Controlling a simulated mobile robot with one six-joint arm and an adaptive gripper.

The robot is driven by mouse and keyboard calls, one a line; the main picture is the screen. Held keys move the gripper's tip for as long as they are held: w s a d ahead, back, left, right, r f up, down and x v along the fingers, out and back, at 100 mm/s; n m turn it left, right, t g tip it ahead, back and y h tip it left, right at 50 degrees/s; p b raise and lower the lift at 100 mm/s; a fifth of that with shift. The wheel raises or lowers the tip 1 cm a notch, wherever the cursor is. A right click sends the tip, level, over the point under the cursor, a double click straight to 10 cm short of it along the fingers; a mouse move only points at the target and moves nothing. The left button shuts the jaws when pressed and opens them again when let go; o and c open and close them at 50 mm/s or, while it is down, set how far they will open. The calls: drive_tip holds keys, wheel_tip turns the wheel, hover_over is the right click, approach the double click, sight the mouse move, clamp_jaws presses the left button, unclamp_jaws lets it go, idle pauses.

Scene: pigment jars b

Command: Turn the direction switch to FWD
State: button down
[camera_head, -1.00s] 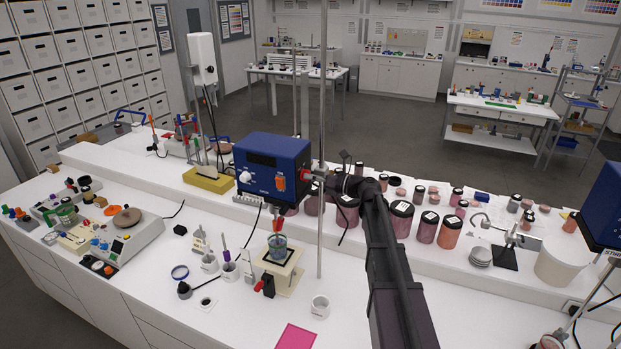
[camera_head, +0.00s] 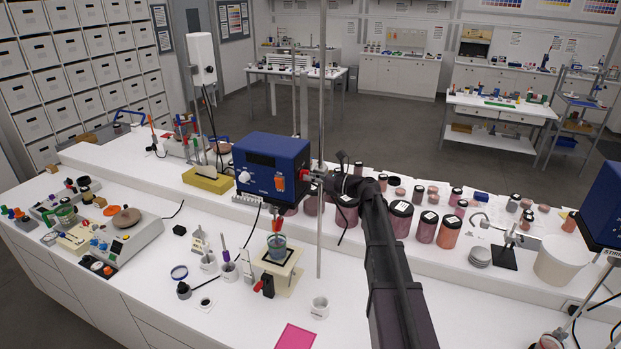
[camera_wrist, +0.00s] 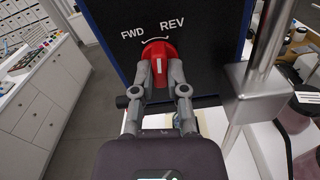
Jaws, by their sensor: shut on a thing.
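The red direction switch (camera_wrist: 158,50) sits on a dark panel (camera_wrist: 205,55) with a blue edge in the wrist view. FWD is printed up and left of the switch, REV up and right, with a curved double arrow between. The white mark on the switch points roughly upward; I cannot tell exactly which label it favours. My gripper (camera_wrist: 160,70) is shut on the switch, one finger on each side. In the head view, my arm reaches the right side of the blue stirrer box (camera_head: 272,165); the fingertips are too small to make out there.
A metal stand rod (camera_head: 321,230) rises beside the box, and it also shows close on the right in the wrist view (camera_wrist: 266,55). A beaker on a small stand (camera_head: 278,262) is below the box. Several pigment jars (camera_head: 402,220) line the shelf to the right.

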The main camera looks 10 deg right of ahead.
drive_tip(key=shift+n, duration=4)
drive_tip(key=c, duration=0.7)
unclamp_jaws()
drive_tip(key=shift+o, duration=0.2)
drive_tip(key=v, duration=1.2)
